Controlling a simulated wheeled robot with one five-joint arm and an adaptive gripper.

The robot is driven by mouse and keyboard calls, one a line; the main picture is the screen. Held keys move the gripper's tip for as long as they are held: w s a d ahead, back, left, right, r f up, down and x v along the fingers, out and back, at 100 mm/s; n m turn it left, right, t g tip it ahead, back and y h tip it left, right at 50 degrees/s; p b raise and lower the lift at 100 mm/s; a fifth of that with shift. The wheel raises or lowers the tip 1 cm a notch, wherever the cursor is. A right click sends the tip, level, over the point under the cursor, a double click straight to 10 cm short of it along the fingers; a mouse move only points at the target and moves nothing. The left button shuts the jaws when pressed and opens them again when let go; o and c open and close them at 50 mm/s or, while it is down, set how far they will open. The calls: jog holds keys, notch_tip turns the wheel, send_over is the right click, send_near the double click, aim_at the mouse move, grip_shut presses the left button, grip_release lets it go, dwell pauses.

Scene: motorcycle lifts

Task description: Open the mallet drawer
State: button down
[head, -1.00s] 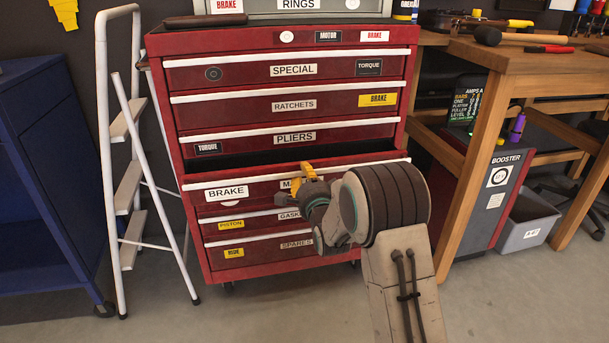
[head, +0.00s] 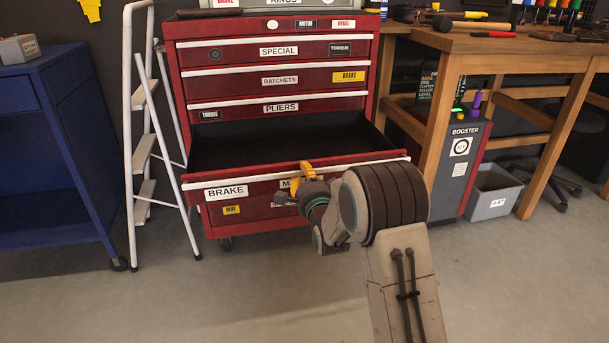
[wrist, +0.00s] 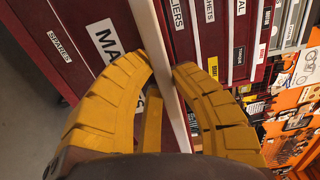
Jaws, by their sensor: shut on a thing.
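The mallet drawer (head: 262,188) is pulled well out of the red tool chest (head: 187,110). Its label, starting "MA", is partly hidden by my arm in the head view and is cut by a finger in the wrist view. The dark inside (head: 280,140) shows, and I see nothing lying in it. My gripper (wrist: 163,72) has yellow fingers on both sides of the drawer's white handle strip (wrist: 148,28) and is shut on it. In the head view my gripper (head: 305,174) is mostly hidden behind my wrist.
The special, ratchets and pliers drawers above are shut. A white stepladder (head: 146,160) stands close left of the chest, with a blue cabinet (head: 60,150) beyond. A wooden bench (head: 520,62) and a grey bin (head: 493,195) are at the right. The floor in front is clear.

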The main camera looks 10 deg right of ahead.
jog(key=c, duration=1)
grip_release()
jog(key=shift+c, duration=0.2)
jog(key=s, duration=1.2)
jog(key=s+r+n+g+p, duration=0.3)
jog(key=s+r+n+p, duration=0.1)
jog(key=r+p, duration=0.6)
jog(key=s+r+n+g+p, duration=0.3)
jog(key=s+r+n+p, duration=0.1)
jog(key=r+p, duration=0.55)
jog(key=s+r+n+g+p, duration=0.8)
jog(key=s+r+n+p, duration=0.2)
jog(key=s+r+p, duration=1)
jog(key=s+p, duration=0.2)
jog(key=s, duration=0.2)
jog(key=shift+s+d+r+g+p, duration=0.25)
jog(key=shift+s+g+p, duration=0.05)
jog(key=shift+s+p, duration=0.1)
